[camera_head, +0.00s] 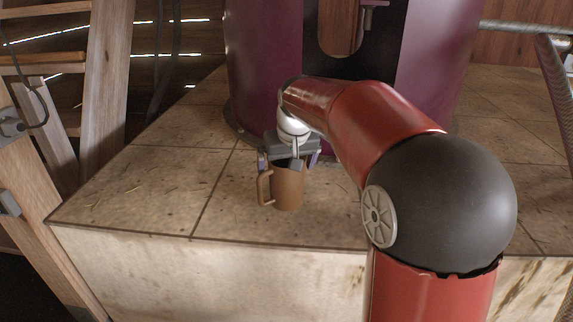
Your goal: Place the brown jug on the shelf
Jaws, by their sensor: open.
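The brown jug (287,190) stands upright on the tiled platform, near its front edge, with its handle to the left. My gripper (290,163) is just behind and above the jug, at its rim, with its jaws open. One finger shows at the left of the jug's rim and another at the right. A dark grey piece stands at the jug's mouth; I cannot tell if it touches the jug. A wooden shelf unit (45,58) is at the upper left, and I cannot tell if it is the task's shelf.
The tiled platform (150,190) is bare to the left of the jug, with bits of straw on it. A large purple still (262,60) stands behind my gripper. Wooden posts (45,235) stand at the left. A metal pipe (520,27) runs at the upper right.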

